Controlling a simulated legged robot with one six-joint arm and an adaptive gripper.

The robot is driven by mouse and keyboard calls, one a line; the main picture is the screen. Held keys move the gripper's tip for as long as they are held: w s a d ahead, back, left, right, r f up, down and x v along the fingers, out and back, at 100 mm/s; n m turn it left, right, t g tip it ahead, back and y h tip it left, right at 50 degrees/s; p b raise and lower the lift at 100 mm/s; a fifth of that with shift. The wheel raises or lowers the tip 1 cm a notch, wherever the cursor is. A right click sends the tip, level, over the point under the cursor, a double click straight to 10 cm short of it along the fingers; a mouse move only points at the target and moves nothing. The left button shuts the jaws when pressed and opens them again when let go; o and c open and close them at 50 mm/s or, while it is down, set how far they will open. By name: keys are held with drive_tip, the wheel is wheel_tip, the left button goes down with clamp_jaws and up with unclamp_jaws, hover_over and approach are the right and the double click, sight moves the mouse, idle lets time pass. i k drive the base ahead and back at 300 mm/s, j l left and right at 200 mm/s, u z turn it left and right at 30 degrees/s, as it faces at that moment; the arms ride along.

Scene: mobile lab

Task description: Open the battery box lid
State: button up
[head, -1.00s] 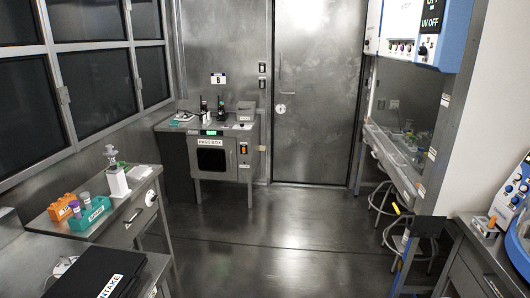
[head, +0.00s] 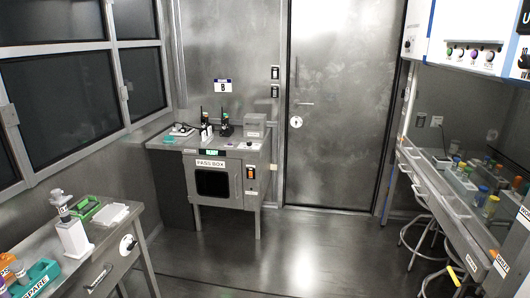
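I cannot pick out a thing clearly marked as the battery box. A small grey box (head: 254,126) stands at the right end of the pass box top, too small to tell if it has a lid. The pass box (head: 212,184) stands against the back wall with its dark window door shut. Its top also holds two dark handheld devices with antennas (head: 226,127) and small white items. My gripper is not in view.
Open floor (head: 250,255) lies ahead. A left bench (head: 55,240) holds a white dispenser (head: 72,237), a green tray (head: 83,208) and a teal rack (head: 40,281). A hooded bench (head: 450,215) and stools (head: 420,240) line the right. The metal door (head: 340,110) is shut.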

sight(253, 121)
drive_tip(key=i+u, duration=0.15)
drive_tip(key=i, duration=0.85)
drive_tip(key=i+u, duration=0.1)
drive_tip(key=i, duration=0.9)
drive_tip(key=i+l+u, duration=0.15)
drive_tip(key=i, duration=0.9)
drive_tip(key=i+u, duration=0.2)
drive_tip(key=i, duration=0.4)
drive_tip(key=i+l+u, duration=0.25)
drive_tip(key=i, duration=0.4)
drive_tip(key=j, duration=0.1)
